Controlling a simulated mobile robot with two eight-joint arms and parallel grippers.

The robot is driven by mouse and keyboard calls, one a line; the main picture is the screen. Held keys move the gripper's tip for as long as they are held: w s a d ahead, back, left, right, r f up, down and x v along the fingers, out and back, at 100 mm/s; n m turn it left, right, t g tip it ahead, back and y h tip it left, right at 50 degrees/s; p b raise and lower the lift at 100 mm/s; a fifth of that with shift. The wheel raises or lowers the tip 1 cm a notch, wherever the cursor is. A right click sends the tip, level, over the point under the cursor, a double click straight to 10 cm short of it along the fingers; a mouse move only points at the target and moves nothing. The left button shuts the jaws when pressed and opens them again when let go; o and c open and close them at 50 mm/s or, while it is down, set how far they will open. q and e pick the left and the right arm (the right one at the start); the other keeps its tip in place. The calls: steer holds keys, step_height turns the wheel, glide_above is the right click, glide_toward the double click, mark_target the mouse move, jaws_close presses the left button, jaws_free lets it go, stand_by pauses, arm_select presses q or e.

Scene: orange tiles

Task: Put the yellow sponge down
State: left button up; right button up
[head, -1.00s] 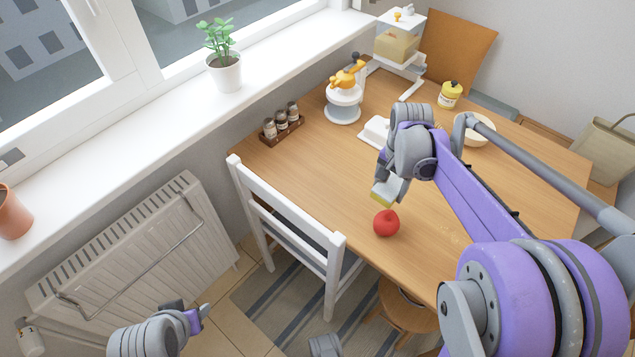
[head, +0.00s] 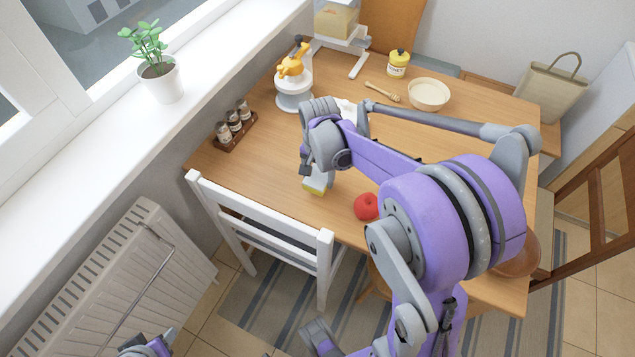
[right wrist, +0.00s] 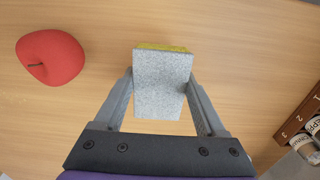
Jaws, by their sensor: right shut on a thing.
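The yellow sponge (head: 315,187) has a grey scouring side and a yellow side. In the right wrist view the sponge (right wrist: 162,82) sits between both fingers, grey face toward the camera. My right gripper (head: 318,178) is shut on it over the wooden table (head: 262,160), near the edge by the white chair. I cannot tell whether the sponge touches the tabletop. My left gripper (head: 150,345) is at the bottom left edge of the head view, away from the table, and its fingers are too cut off to read.
A red apple (head: 367,206) lies close to the sponge. A spice rack (head: 235,128) stands at the table's left side, a juicer (head: 294,85) behind it. A bowl (head: 429,95), honey dipper (head: 382,92) and yellow jar (head: 398,64) are farther back. A white chair (head: 262,232) stands at the near edge.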

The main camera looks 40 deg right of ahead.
mark_target(318, 183)
steer(key=shift+f, duration=1.6)
steer(key=shift+f+b, duration=0.15)
steer(key=shift+b, duration=0.15)
steer(key=o, duration=1.4)
steer(key=shift+r, duration=0.25)
step_height(318, 183, up, 12)
steer(key=shift+f+p, duration=0.1)
steer(key=shift+p, duration=0.8)
